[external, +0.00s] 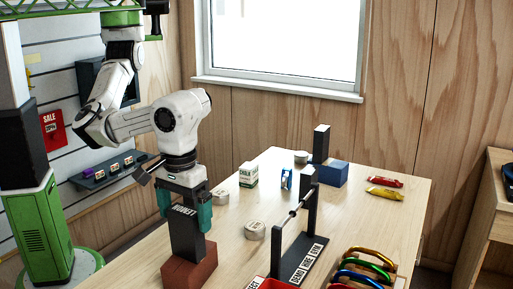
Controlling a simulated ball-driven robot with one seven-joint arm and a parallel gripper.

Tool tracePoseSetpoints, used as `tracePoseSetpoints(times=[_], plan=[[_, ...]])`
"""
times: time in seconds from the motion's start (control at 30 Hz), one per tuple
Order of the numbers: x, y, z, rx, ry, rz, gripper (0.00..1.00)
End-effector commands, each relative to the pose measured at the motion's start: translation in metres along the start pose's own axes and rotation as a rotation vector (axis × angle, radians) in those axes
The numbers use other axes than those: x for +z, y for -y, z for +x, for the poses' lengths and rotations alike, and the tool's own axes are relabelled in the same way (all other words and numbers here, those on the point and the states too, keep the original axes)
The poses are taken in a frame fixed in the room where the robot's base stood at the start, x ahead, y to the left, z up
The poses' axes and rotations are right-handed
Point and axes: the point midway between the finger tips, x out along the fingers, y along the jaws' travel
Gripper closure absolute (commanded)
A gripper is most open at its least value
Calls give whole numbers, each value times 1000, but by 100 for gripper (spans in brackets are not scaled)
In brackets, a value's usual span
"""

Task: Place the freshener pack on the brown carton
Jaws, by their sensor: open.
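A small blue-and-white upright pack (286,179), which looks like the freshener pack, stands mid-table beside a white and green carton. A reddish-brown block (188,275), which looks like the brown carton, sits at the table's near left, with a black post marked with a white label (185,232) rising above it. My gripper (185,213) points down at this post, its teal fingers open, one on each side of it in the picture. I cannot tell whether they touch it. The blue-and-white pack is well to the right of my gripper.
A white and green carton (248,174) and round tins (254,230) stand nearby. A black stand with a bar (310,200) rises mid-table. A blue block (331,172) with a black post is behind. Coloured carabiners (365,264) lie front right; red and yellow bars (385,181) lie right.

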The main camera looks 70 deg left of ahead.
Motion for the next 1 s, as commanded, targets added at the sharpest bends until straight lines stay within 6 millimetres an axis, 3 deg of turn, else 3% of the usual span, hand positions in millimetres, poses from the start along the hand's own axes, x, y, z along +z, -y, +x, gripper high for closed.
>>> tracePoseSetpoints(times=[0.2,0.4,1.0], plan=[[0,-1,-48,4,3,0,0],[1,0,-76,2,3,0,0],[0,0,-84,1,0,0,0]])
